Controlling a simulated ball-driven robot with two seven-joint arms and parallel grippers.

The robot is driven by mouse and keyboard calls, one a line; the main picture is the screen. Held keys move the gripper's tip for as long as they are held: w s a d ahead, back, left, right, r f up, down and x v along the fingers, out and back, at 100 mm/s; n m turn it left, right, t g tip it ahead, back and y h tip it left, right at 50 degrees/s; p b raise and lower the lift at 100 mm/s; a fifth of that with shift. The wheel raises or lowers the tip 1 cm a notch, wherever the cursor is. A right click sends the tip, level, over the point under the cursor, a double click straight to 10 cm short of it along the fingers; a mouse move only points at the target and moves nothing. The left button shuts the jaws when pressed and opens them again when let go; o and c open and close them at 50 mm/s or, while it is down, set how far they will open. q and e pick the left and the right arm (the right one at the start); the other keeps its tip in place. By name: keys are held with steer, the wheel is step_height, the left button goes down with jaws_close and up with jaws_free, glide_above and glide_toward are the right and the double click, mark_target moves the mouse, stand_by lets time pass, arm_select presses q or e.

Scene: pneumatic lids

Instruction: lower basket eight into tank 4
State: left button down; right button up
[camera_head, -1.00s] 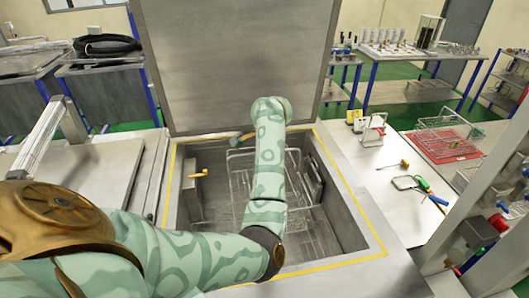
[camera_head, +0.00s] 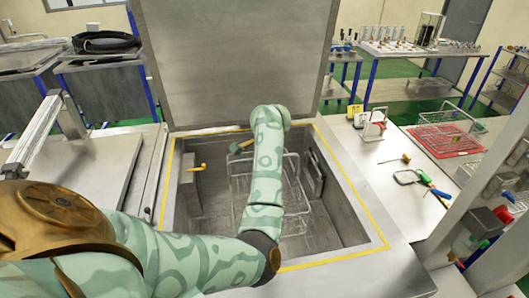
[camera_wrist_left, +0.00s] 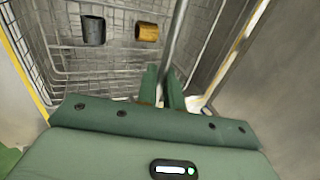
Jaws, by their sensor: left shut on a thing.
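A wire basket (camera_head: 238,205) is inside the open tank (camera_head: 345,205), partly hidden behind my left arm. In the left wrist view the basket (camera_wrist_left: 107,60) holds a dark grey cylinder (camera_wrist_left: 93,30) and a brass-coloured one (camera_wrist_left: 146,31). My left gripper (camera_wrist_left: 164,88) is shut on the basket's upright handle bar (camera_wrist_left: 178,40). In the head view my left gripper (camera_head: 240,147) is near the tank's back edge and mostly hidden by its wrist. I cannot read a number on basket or tank. My right gripper is not in view.
The tank's big grey lid (camera_head: 240,60) stands raised behind the opening. A yellow handle (camera_head: 197,168) sticks out inside the left wall. On the right bench are a red tray with a wire basket (camera_head: 445,138), a screwdriver (camera_head: 395,160) and other hand tools.

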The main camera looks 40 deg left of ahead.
arm_select(q)
steer(key=shift+f, duration=0.25)
steer(key=shift+f+b, duration=3.95)
steer(key=shift+f, duration=2)
step_height(320, 180, down, 5)
steer(key=b, duration=0.4)
steer(key=shift+r+b, duration=0.15)
steer(key=shift+b, duration=0.2)
step_height(320, 180, down, 6)
steer(key=b, duration=0.6)
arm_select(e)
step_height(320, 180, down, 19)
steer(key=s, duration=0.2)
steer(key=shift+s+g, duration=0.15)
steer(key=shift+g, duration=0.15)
arm_select(q)
steer(key=shift+f+b, duration=0.7)
steer(key=shift+f, duration=0.15)
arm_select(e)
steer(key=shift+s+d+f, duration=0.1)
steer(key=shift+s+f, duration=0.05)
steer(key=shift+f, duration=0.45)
